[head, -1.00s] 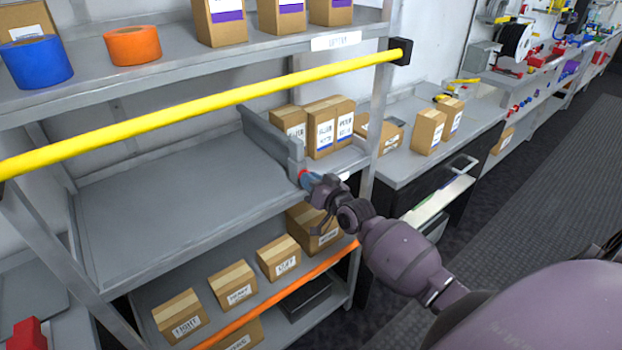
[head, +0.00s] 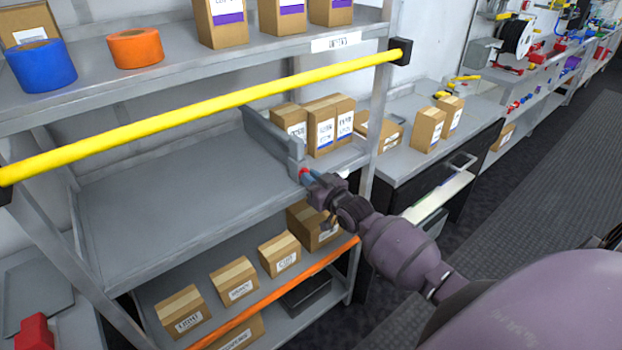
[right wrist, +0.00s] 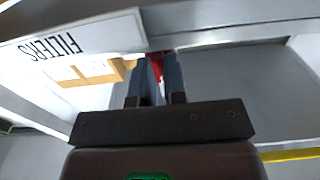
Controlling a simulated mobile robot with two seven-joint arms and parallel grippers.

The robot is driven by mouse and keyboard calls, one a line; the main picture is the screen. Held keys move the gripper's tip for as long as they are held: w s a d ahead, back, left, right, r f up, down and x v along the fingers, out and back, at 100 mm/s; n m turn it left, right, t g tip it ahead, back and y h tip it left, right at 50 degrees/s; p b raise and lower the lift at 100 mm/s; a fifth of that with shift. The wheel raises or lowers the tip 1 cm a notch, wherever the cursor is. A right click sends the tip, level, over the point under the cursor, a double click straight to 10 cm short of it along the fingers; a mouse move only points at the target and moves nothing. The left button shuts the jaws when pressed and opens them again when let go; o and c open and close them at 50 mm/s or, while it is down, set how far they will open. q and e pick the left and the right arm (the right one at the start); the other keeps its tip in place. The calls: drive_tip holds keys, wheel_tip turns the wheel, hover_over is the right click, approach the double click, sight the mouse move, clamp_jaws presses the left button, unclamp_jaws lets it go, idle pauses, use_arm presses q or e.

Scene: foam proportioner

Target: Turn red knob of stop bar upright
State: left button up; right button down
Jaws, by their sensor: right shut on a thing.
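The grey stop bar (head: 270,136) runs front to back across the middle shelf, and its front end is a grey upright block. The red knob (head: 303,171) is on the front of that block, mostly hidden by my right gripper. My right gripper (head: 310,176) is shut on the red knob. In the right wrist view the red knob (right wrist: 156,62) shows as a thin strip between the two blue-grey fingers (right wrist: 156,75). The knob's exact turn is hard to tell. My left gripper is not in view.
Small cartons (head: 322,128) stand right of the stop bar. The middle shelf (head: 175,205) left of it is bare. A yellow bar (head: 200,108) crosses above in front, and an orange bar (head: 275,293) edges the lower shelf. A label plate (right wrist: 75,45) is close to the fingers.

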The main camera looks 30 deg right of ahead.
drive_tip(key=c, duration=1.4)
unclamp_jaws()
drive_tip(key=shift+c, duration=0.2)
drive_tip(key=shift+s, duration=0.1)
drive_tip(key=s, duration=1)
drive_tip(key=shift+s+d, duration=0.3)
drive_tip(key=shift+d, duration=0.15)
drive_tip(key=s+a+f+g, duration=0.3)
drive_tip(key=s+a+f, duration=0.2)
drive_tip(key=s+f, duration=0.2)
drive_tip(key=s+a+f+g+h, duration=0.1)
drive_tip(key=s+a+f+g, duration=0.2)
drive_tip(key=s+a+f, duration=0.3)
drive_tip(key=s+f, duration=0.2)
drive_tip(key=s, duration=0.3)
drive_tip(key=shift+s+a, duration=0.15)
drive_tip(key=shift+s, duration=0.05)
